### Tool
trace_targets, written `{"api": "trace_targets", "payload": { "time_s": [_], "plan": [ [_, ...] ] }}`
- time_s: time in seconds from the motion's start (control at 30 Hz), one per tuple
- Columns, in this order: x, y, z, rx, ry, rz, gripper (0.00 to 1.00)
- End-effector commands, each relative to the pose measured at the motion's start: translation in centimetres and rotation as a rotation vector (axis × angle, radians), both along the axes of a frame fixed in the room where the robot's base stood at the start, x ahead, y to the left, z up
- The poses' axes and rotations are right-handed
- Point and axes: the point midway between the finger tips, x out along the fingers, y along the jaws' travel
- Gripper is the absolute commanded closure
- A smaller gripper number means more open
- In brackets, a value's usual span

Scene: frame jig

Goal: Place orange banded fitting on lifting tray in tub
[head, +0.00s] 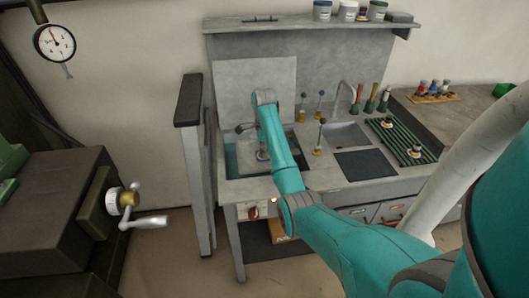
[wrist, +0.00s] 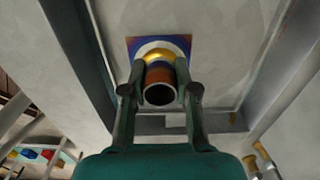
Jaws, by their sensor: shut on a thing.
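My gripper (head: 262,154) points down into the tub (head: 231,161) at the left of the bench. In the wrist view, my gripper (wrist: 160,82) is shut on a short pipe-like fitting (wrist: 160,76) with an orange band, a blue-grey band and a dark open end. A gold-coloured round part shows just beyond it. Beyond that is a square pad (wrist: 135,46) with red corners and blue and white rings, on a grey flat surface. I cannot tell whether the fitting touches the pad. The lifting tray cannot be told apart for sure in the head view.
A grey upright panel (head: 254,85) stands behind the tub. Several upright handled pieces stand around the tub. A green ribbed rack (head: 400,140) to the right holds two fittings. A dark mat (head: 358,165) lies before the sink (head: 345,136). A post (head: 190,110) stands left of the bench.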

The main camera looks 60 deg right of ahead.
Motion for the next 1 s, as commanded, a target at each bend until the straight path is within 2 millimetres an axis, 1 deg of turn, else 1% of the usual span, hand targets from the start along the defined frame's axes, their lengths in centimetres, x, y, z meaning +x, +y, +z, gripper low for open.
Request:
{"api": "trace_targets", "payload": {
  "time_s": [0.03, 0.13, 0.47, 0.5, 0.57, 0.6, 0.87, 1.0],
  "plan": [
    [-0.1, 0.3, -0.8, 0.001, 0.001, -0.001, 1.00],
    [-0.2, 0.6, -1.7, 0.001, 0.001, -0.004, 1.00],
    [-0.2, 0.6, -1.9, 0.000, 0.000, -0.004, 1.00],
    [-0.2, 0.6, -1.9, 0.000, 0.000, -0.004, 0.66],
    [-0.2, 0.6, -1.9, 0.000, 0.000, -0.004, 0.51],
    [-0.2, 0.6, -1.9, 0.000, 0.000, -0.004, 0.46],
    [-0.2, 0.6, -1.9, 0.000, 0.000, -0.004, 0.46],
    [-0.1, 0.5, -1.3, -0.001, -0.001, -0.004, 0.46]
  ]
}}
